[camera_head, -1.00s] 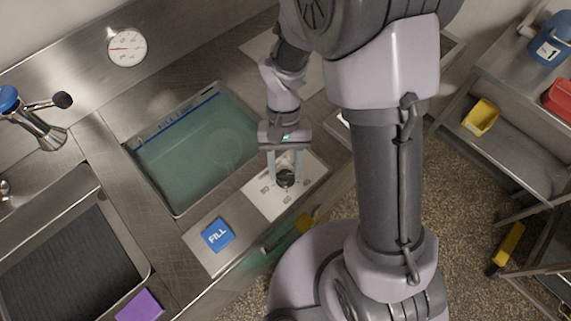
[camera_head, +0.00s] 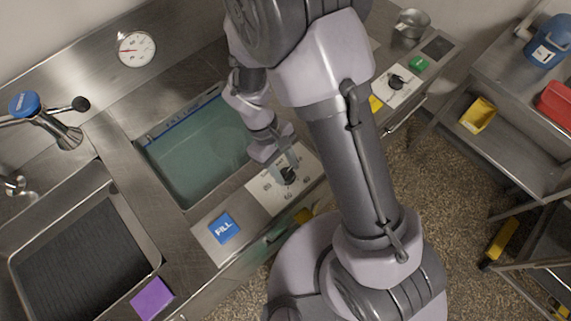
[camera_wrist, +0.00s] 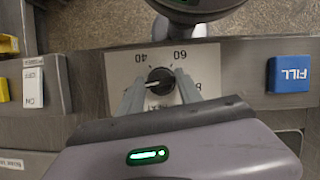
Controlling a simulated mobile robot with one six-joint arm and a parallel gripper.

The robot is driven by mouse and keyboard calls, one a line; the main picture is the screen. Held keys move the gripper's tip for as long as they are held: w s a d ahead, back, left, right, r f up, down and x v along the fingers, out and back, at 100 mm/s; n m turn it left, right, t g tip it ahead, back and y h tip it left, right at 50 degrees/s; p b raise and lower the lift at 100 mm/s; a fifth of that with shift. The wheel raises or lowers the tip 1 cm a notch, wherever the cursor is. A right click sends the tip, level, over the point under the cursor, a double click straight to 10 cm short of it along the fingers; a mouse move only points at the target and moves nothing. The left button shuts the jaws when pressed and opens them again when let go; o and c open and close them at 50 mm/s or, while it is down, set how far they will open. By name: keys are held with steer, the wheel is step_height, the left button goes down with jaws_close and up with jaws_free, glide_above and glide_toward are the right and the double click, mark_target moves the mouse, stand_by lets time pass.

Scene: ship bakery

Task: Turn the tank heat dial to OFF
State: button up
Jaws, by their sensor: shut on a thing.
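The tank heat dial (camera_head: 288,176) is a black round knob on a white plate (camera_head: 262,190) in front of the water-filled tank (camera_head: 195,160). In the wrist view the dial (camera_wrist: 160,80) shows a white pointer mark aimed to the left of the picture. Upside-down numbers 40 and 60 stand on the plate (camera_wrist: 120,70) beyond it, and part of an 8 shows at right. My gripper (camera_wrist: 160,86) has one finger on each side of the knob and is shut on it. The OFF mark is not readable; the plate's near part is hidden by my gripper.
A blue FILL button (camera_head: 223,228) sits left of the plate. A second black dial (camera_head: 397,82) and a green button (camera_head: 419,63) are farther right. A gauge (camera_head: 136,49) is on the backsplash. A cart (camera_head: 500,150) stands at right.

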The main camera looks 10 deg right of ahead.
steer(key=shift+n, duration=0.6)
steer(key=o, duration=1.4)
steer(key=p+v, duration=0.1)
steer(key=v, duration=0.4)
steer(key=p+v, duration=0.2)
steer(key=v, duration=0.4)
steer(key=p+v, duration=0.2)
steer(key=v, duration=0.4)
steer(key=shift+s+a+r, duration=0.15)
steer(key=shift+s+a, duration=0.05)
steer(key=shift+a, duration=0.25)
